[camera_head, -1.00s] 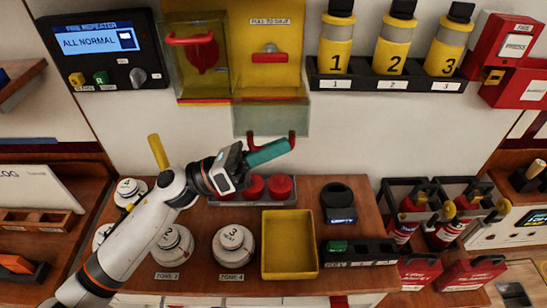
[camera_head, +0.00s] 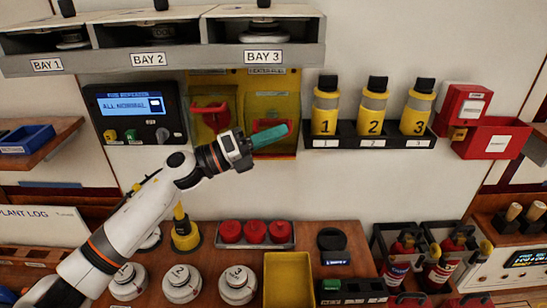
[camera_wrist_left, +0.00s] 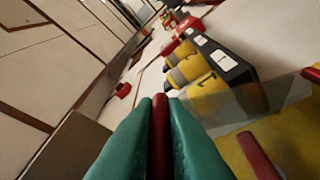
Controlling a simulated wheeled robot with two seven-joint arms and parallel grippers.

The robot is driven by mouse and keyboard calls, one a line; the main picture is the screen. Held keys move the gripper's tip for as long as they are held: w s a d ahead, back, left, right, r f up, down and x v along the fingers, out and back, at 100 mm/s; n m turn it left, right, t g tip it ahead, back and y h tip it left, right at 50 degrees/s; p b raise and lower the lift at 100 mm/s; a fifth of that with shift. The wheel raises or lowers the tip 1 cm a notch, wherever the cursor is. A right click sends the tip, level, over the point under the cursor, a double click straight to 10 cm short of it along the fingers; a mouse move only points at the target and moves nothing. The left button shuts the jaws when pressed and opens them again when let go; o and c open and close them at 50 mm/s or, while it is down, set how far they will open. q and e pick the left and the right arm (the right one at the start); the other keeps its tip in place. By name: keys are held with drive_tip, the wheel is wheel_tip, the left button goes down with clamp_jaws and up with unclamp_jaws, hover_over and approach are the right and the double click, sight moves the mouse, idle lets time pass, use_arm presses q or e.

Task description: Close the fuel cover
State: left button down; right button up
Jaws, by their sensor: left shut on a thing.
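The fuel panel (camera_head: 285,105) is the right one of two yellow wall panels in the head view. Its top label appears to read heater fuel. The panel looks tinted, as if the clear cover stands up in front of it; I cannot tell whether the cover lies flush. My left gripper (camera_head: 270,134) is in front of the panel's lower part and hides some of it. In the left wrist view, its green fingers (camera_wrist_left: 158,140) are shut on a red handle bar (camera_wrist_left: 159,125). My right gripper is not in view.
A second yellow panel with a red handle (camera_head: 210,108) is just left. Numbered yellow bottles (camera_head: 375,108) stand in a black rack to the right. The bay shelf (camera_head: 200,60) overhangs above. Red caps (camera_head: 255,231) and a yellow tray (camera_head: 288,280) are on the counter below.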

sight(264, 120)
use_arm(q)
drive_tip(key=shift+w+r, duration=1)
drive_tip(key=shift+w, duration=0.15)
drive_tip(key=shift+w+r+n+t+y+p, duration=0.25)
drive_tip(key=shift+w+n+p, duration=0.25)
drive_tip(key=shift+w+n, duration=0.35)
drive_tip(key=shift+s+f, duration=0.1)
drive_tip(key=c, duration=1.7)
unclamp_jaws()
drive_tip(key=shift+d, duration=0.1)
drive_tip(key=shift+o, duration=1.1)
drive_tip(key=shift+d, duration=0.15)
